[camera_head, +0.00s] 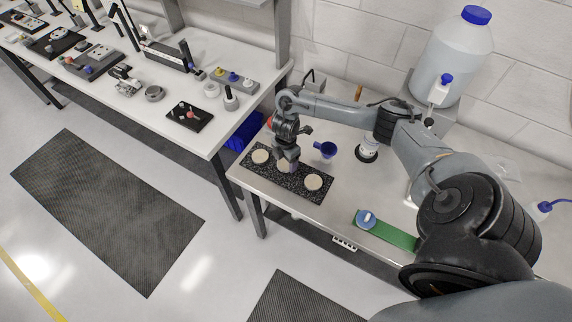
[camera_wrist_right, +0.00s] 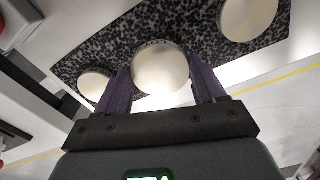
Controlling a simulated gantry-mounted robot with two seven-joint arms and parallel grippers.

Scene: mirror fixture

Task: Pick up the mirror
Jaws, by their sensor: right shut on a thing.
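A black-and-white speckled plate (camera_head: 272,177) lies on the near bench in the head view, with three pale round mirror discs along it. My right gripper (camera_head: 286,160) points down at the middle of the plate. In the right wrist view the middle mirror (camera_wrist_right: 160,68) sits between my two dark fingers, which are shut on its sides. It appears at the plate; I cannot tell whether it is clear of the surface. The other mirrors (camera_head: 260,156) and (camera_head: 313,182) lie at either side. My left gripper is not in view.
A blue funnel-like cup (camera_head: 325,149) and a white jar with a dark base (camera_head: 368,148) stand right of the plate. A green strip (camera_head: 390,232) with a blue-topped item lies nearer. A large jug (camera_head: 452,62) stands at the back. The left bench (camera_head: 150,119) holds several fixtures.

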